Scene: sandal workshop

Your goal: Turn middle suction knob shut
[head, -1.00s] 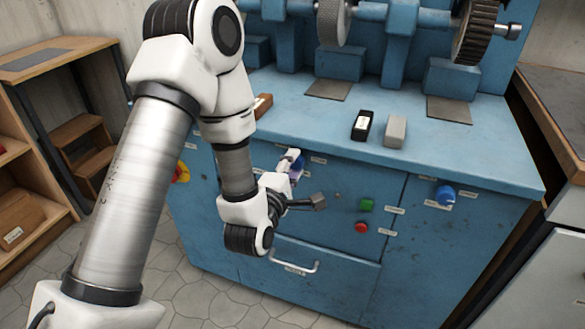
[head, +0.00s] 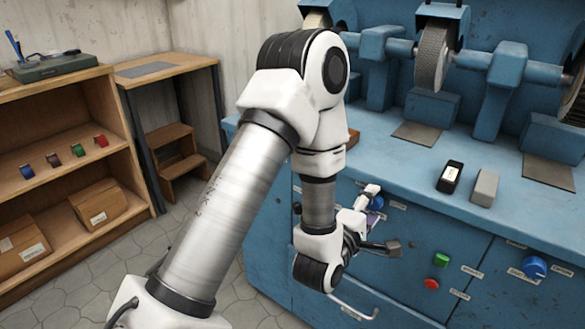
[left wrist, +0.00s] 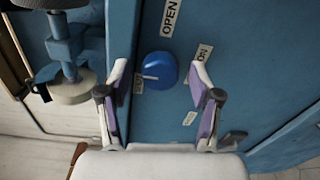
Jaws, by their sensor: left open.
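A round blue knob (left wrist: 158,70) on the blue cabinet front lies between the two fingers of my left gripper (left wrist: 160,78) in the left wrist view. The fingers stand apart on either side of it; I cannot tell whether they touch it. In the head view the knob (head: 377,202) is partly hidden by my left gripper (head: 371,195). A second blue knob (head: 534,267) is farther right on the cabinet, clear of me. My right gripper is out of view.
Green (head: 441,259) and red (head: 431,283) buttons sit between the knobs. A drawer handle (head: 355,309) is below my left gripper. Black (head: 450,177) and grey (head: 484,187) blocks lie on the bench top. A wooden shelf (head: 80,135) stands at the left, with open floor before the cabinet.

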